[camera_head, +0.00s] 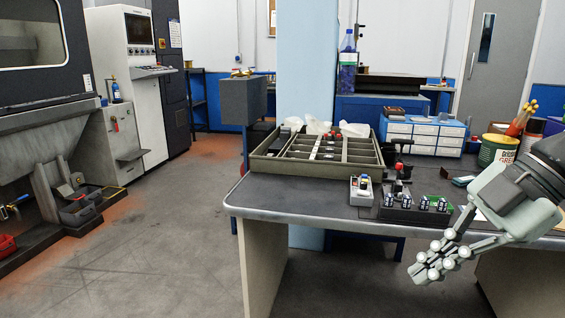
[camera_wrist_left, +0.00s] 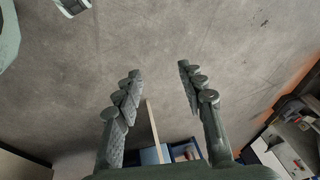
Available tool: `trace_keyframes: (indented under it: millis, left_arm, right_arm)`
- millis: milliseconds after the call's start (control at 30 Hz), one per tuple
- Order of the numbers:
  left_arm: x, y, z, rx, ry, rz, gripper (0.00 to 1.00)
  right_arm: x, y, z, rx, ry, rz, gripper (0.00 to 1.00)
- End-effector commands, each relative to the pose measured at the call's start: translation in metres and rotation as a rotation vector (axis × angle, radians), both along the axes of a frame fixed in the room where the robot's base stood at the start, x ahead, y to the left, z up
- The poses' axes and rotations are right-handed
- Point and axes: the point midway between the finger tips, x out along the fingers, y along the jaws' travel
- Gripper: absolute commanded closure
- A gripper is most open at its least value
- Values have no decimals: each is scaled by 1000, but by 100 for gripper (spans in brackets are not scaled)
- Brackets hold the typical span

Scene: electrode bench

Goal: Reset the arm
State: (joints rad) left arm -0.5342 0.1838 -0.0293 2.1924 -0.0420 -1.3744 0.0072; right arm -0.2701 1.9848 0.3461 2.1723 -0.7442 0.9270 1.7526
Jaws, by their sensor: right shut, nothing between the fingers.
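My right gripper (camera_head: 428,268) shows at the right of the head view. Its fingers are shut with nothing between them, in front of the bench's front edge and apart from the things on the bench. My right arm comes in from the right edge. My left gripper (camera_wrist_left: 160,72) shows in the left wrist view, with its two fingers spread apart and empty over the grey floor. My left arm does not show in the head view.
The dark bench (camera_head: 300,198) holds a divided tray (camera_head: 262,166), a small grey box with a red button (camera_head: 361,192), a black block with several small parts (camera_head: 415,215), and a green can (camera_head: 497,152). Open floor (camera_head: 165,250) lies to the left.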

Motion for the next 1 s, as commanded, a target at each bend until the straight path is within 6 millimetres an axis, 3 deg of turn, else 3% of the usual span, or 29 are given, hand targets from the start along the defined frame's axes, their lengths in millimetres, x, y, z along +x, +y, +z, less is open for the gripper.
trace_keyframes:
  millis: [133, 233, 367, 467, 600, 700, 867, 1000]
  left_arm:
    - [0, 0, -5, -3, 3, 0, 60]
    - [1, 0, -8, -3, 5, 0, 60]
    - [1, -1, -14, -6, 7, -1, 60]
    - [2, -1, -19, -8, 8, -1, 60]
    - [2, -1, -25, -10, 11, -2, 60]
    - [2, -1, -28, -12, 12, -2, 60]
    - [2, -1, -34, -15, 15, -2, 60]
    - [2, -1, -38, -17, 16, -3, 60]
  right_arm:
    - [36, 9, 12, 277, -152, -79, 100]
    - [70, -2, 22, 473, -297, -202, 100]
    - [118, -50, 19, 671, -505, -478, 100]
    - [142, -104, -10, 727, -625, -750, 100]
    - [145, -175, -88, 665, -678, -1145, 100]
    - [128, -206, -155, 554, -634, -1375, 100]
    - [78, -216, -266, 335, -457, -1642, 100]
    - [19, -191, -352, 137, -226, -1769, 100]
